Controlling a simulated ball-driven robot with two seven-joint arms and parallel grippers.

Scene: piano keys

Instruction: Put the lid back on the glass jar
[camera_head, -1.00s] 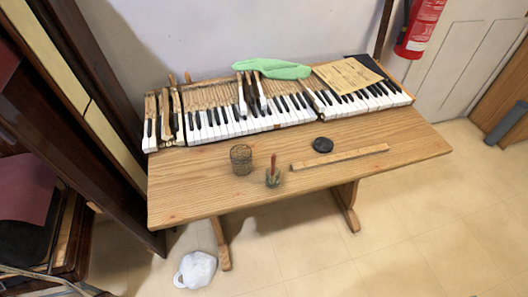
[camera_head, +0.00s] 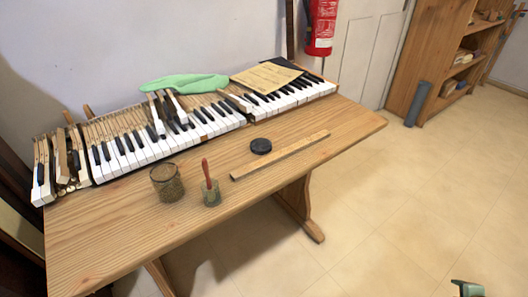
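A glass jar (camera_head: 167,183) with brownish contents stands upright on the wooden table (camera_head: 330,118), with no lid on it. A round black lid (camera_head: 261,146) lies flat on the table to the right of the jar, apart from it. A smaller glass pot (camera_head: 211,196) with a red-handled brush (camera_head: 207,174) standing in it is between them, nearer the front edge. Neither of my grippers is in view.
A wooden ruler-like strip (camera_head: 280,155) lies just in front of the lid. Piano keys (camera_head: 130,150) line the back of the table, with a green cloth (camera_head: 185,83) and papers (camera_head: 268,77) on top. A partly cut-off green object (camera_head: 468,288) is at bottom right.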

